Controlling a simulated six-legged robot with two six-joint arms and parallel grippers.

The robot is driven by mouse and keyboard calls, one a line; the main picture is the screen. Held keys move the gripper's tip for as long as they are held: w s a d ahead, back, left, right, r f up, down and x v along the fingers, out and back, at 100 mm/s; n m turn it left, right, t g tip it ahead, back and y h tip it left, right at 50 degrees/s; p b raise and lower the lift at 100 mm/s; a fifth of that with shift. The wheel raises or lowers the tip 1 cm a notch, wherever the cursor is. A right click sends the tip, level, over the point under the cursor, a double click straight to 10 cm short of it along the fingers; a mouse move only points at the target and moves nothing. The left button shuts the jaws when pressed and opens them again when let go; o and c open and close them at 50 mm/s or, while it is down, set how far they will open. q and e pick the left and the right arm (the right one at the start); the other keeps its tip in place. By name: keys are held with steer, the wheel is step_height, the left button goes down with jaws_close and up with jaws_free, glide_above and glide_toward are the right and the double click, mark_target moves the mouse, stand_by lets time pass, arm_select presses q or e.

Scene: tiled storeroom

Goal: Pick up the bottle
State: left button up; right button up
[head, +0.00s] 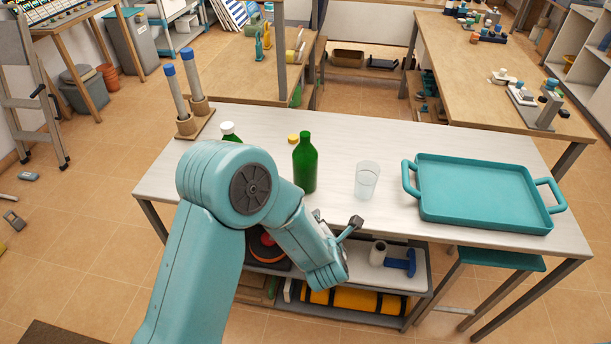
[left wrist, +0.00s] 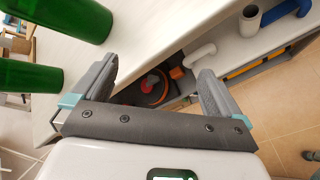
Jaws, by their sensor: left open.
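A green bottle (head: 305,165) stands upright on the white-topped table (head: 385,215), left of a clear glass. A green bottle with a white cap (head: 230,132) stands farther left, mostly hidden behind my left arm. In the left wrist view two green bottles, one at the top (left wrist: 72,18) and one at the left edge (left wrist: 28,75), lie outside the jaws. My left gripper (left wrist: 157,68) is open and empty near the table's front edge; its fingers (head: 337,219) partly show in the head view.
The clear glass (head: 367,180) stands right of the bottle, and a teal tray (head: 485,222) fills the table's right side. A wooden stand with two blue-topped tubes (head: 187,125) is at the back left. A shelf below holds tools and a yellow roll (head: 360,299).

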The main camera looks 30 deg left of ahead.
mark_target(308, 178)
arm_select(q)
steer(key=w+a+r+n+y, duration=0.25)
steer(key=r+n+y, duration=0.25)
steer(key=r+n, duration=0.65)
steer(key=w+a+f+n, duration=0.1)
steer(key=w+a+f, duration=0.2)
steer(key=w+a+f+n, duration=0.1)
steer(key=w+a+f, duration=0.2)
steer(key=w+a, duration=0.1)
steer(key=shift+w+a+f+n+p, duration=0.15)
steer(key=shift+f+n+p, duration=0.05)
steer(key=shift+n+p, duration=0.2)
steer(key=shift+w+a+f, duration=0.15)
steer(key=shift+w+a, duration=0.1)
steer(key=p+x, duration=0.1)
steer(key=x, duration=0.3)
steer(key=shift+w+a+f, duration=0.1)
steer(key=shift+f, duration=0.05)
steer(key=c, duration=1.3)
